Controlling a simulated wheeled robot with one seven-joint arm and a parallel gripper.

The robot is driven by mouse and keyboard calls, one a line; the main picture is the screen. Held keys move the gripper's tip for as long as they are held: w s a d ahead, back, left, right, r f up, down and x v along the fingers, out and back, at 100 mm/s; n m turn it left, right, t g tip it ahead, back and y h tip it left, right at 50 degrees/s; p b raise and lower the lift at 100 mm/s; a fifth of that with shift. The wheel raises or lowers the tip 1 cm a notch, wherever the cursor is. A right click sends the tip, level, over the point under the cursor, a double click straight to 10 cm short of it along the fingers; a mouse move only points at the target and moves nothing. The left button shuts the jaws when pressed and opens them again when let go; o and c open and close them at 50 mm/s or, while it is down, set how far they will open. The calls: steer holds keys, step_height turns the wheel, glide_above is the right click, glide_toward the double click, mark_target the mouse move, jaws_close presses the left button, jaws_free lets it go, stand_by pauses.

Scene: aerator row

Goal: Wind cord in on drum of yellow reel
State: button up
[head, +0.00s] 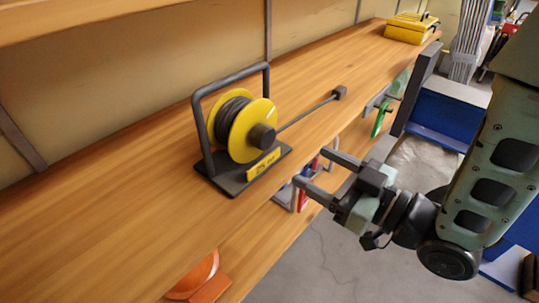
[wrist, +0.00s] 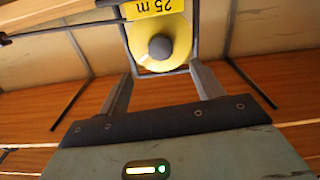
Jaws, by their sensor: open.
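The yellow reel (head: 243,138) stands upright in a dark frame with a flat base on the wooden shelf. Dark cord (head: 231,112) is wound on its drum between two yellow flanges. A dark hub knob (head: 262,136) faces me. A thin dark line (head: 308,115) runs from near the hub to a small dark block (head: 341,93); I cannot tell whether it is cord or rod. My gripper (head: 311,166) is open and empty, right of the reel and apart from it. In the wrist view, the reel (wrist: 160,50) lies ahead, appearing upside down between the fingers (wrist: 163,78).
A yellow "25 m" label (wrist: 153,9) is on the reel's base. A yellow case (head: 411,28) stands at the shelf's far end. An orange object (head: 198,277) and a green item (head: 380,120) are below the shelf (head: 110,190). The shelf left of the reel is clear.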

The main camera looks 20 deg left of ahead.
mark_target(269, 142)
steer(key=p+x, duration=0.1)
steer(key=x, duration=1)
steer(key=shift+w+a+p, duration=0.1)
steer(key=shift+a+p, duration=0.2)
steer(key=c, duration=1)
